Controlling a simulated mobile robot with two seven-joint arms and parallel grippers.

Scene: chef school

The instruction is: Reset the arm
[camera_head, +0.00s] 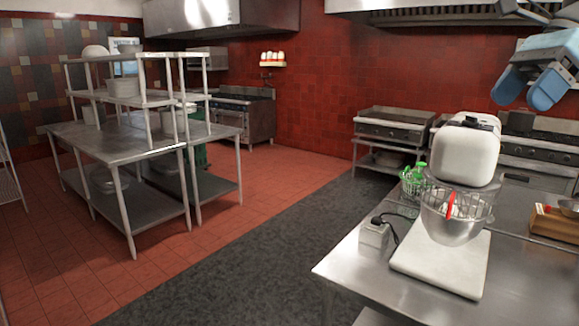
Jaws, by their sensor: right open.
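My right gripper (528,92) shows at the upper right edge, with blue fingertips that are spread apart. It is open and holds nothing. It is raised in the air, above the level of the steel counter and in front of the red tiled wall. Part of my right arm is cut off by the picture's right edge. My left gripper is not in view.
A steel shelf table (115,142) stands left. A griddle (385,127) stands by the back wall. The floor (235,240) between is clear.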

